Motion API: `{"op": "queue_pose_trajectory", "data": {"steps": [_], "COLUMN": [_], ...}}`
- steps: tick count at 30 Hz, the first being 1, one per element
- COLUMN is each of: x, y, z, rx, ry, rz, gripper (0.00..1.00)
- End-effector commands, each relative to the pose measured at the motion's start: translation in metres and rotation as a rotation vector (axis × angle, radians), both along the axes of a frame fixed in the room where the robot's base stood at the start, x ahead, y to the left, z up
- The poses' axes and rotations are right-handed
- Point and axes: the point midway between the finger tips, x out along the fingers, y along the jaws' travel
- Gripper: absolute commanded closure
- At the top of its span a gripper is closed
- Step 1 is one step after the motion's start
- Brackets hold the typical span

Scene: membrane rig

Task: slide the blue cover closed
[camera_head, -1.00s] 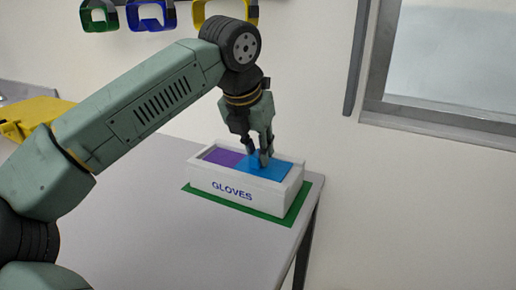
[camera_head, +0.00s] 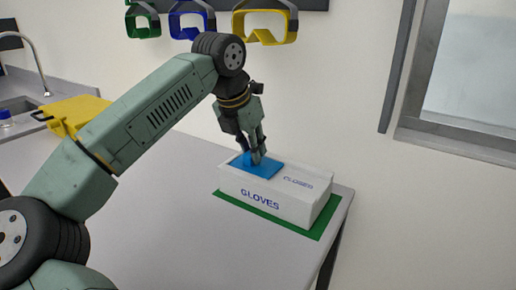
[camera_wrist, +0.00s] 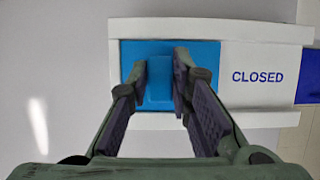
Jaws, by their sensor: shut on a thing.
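The blue cover (camera_head: 268,171) lies flat in the top of a white box (camera_head: 278,195) marked GLOVES, at the box's left end. It also shows in the wrist view (camera_wrist: 211,50), with a raised blue handle (camera_wrist: 160,80). My gripper (camera_head: 255,158) is shut on this handle, one finger on each side, as the wrist view shows (camera_wrist: 161,70). The word CLOSED (camera_wrist: 258,77) is exposed on the white top right of the cover. No purple opening shows in the box top.
The box stands on a green mat (camera_head: 226,197) near the right end of the grey table (camera_head: 190,220). A yellow case (camera_head: 75,112) and a sink are at the left. Coloured goggles (camera_head: 265,25) hang on the wall behind. The table left of the box is clear.

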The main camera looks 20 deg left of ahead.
Motion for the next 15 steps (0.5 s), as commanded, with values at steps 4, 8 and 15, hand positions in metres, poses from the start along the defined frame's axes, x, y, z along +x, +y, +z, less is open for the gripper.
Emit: {"op": "queue_pose_trajectory", "data": {"steps": [4,8,15], "x": [0.0000,0.0001,0.0000], "y": [-0.0003,-0.0005,-0.0007], "z": [0.0004,0.0003,0.0002], "rx": [0.001,0.001,0.000], "ry": [-0.001,-0.001,0.000], "rz": [0.000,0.000,0.000], "gripper": [0.77,0.69,0.60]}}
